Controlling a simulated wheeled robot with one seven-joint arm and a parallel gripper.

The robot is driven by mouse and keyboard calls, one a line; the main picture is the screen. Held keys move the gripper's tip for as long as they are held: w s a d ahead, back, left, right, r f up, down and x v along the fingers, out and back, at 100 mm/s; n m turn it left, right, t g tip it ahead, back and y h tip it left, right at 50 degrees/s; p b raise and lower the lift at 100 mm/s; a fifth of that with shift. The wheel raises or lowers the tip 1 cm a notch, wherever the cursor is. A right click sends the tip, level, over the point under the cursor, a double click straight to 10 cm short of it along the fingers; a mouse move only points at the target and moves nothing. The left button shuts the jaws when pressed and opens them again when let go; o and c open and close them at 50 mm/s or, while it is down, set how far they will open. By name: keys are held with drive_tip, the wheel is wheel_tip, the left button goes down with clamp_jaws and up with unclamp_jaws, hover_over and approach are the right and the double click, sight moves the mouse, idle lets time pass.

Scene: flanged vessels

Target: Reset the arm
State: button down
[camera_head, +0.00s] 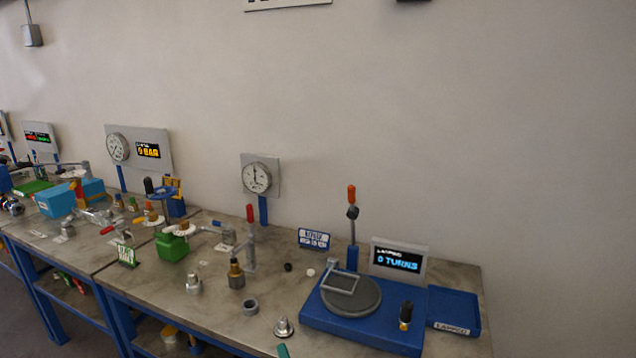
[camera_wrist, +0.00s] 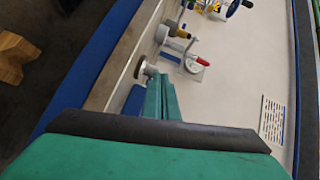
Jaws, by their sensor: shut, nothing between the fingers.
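My gripper (camera_wrist: 161,88) shows in the wrist view as two teal fingers pressed together, with nothing between them. The teal body of my arm's end fills the lower part of that view. The fingers point toward the bench (camera_wrist: 128,50), with a small metal fitting (camera_wrist: 146,68) just beyond their tips in the picture. In the head view only a small teal tip (camera_head: 282,351) shows at the bottom edge, close to a metal fitting (camera_head: 284,327). The rest of my arm is out of that view.
A blue lapping station (camera_head: 395,330) with a grey round plate (camera_head: 352,296) and a display reading 0 TURNS (camera_head: 399,260) stands at the right. Gauges (camera_head: 257,178), valves and a green block (camera_head: 171,246) crowd the bench leftward.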

drive_tip(key=s+d+f+n+h, duration=0.15)
drive_tip(key=s+f, duration=0.25)
drive_tip(key=s, duration=0.4)
drive_tip(key=s+d+f+n+h, duration=0.1)
drive_tip(key=s+d+f+h, duration=0.2)
drive_tip(key=s, duration=0.6)
drive_tip(key=s+d+f+n, duration=0.2)
drive_tip(key=s+f, duration=0.4)
drive_tip(key=s, duration=0.2)
drive_tip(key=s+d+r+n, duration=0.1)
drive_tip(key=s+r+n, duration=0.2)
drive_tip(key=s, duration=0.8)
drive_tip(key=s+d+r+n+h, duration=0.1)
drive_tip(key=s+r+n, duration=0.3)
drive_tip(key=s, duration=0.8)
drive_tip(key=shift+r, duration=0.35)
